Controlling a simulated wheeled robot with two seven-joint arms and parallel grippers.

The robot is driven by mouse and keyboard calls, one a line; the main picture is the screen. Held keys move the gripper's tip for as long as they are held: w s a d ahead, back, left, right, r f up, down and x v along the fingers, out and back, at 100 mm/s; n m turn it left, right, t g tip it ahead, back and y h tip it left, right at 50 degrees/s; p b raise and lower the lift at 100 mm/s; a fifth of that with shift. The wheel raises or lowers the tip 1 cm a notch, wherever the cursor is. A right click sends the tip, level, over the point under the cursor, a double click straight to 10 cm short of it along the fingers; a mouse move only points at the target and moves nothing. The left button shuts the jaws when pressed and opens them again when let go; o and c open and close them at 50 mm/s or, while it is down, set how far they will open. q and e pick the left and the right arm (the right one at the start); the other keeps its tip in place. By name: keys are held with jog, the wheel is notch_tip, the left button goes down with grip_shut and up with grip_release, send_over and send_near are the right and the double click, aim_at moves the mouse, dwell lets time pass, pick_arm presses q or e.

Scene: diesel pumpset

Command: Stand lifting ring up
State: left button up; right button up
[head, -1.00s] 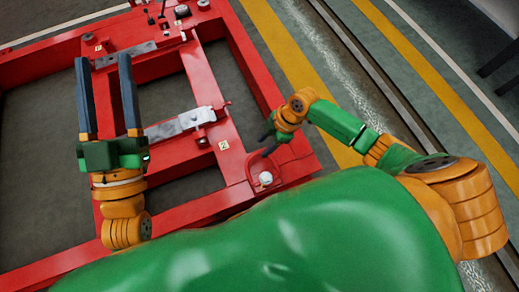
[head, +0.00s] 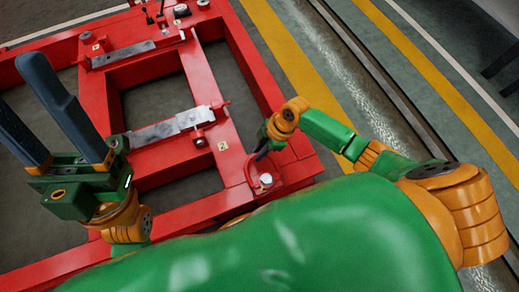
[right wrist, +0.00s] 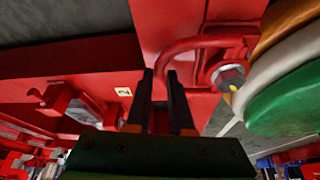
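The lifting ring (right wrist: 205,41) is a red curved bar near a bolt at the near right corner of the red frame. It lies low over the corner in the head view (head: 250,170). My right gripper (head: 260,152) reaches down to this ring. In the right wrist view its two dark fingers (right wrist: 161,72) are a small distance apart, and the left end of the ring's arc comes to their tips. I cannot tell whether they press on it. My left gripper (head: 30,105) is open and empty above the left side of the frame.
The red frame (head: 232,160) has crossbars with gaps between them and grey metal plates (head: 165,130). A pale bolt head (head: 266,179) sits beside the ring and also shows in the right wrist view (right wrist: 228,76). Floor with yellow lines (head: 285,50) lies clear at the right.

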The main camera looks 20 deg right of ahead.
grip_shut()
dwell(1.1)
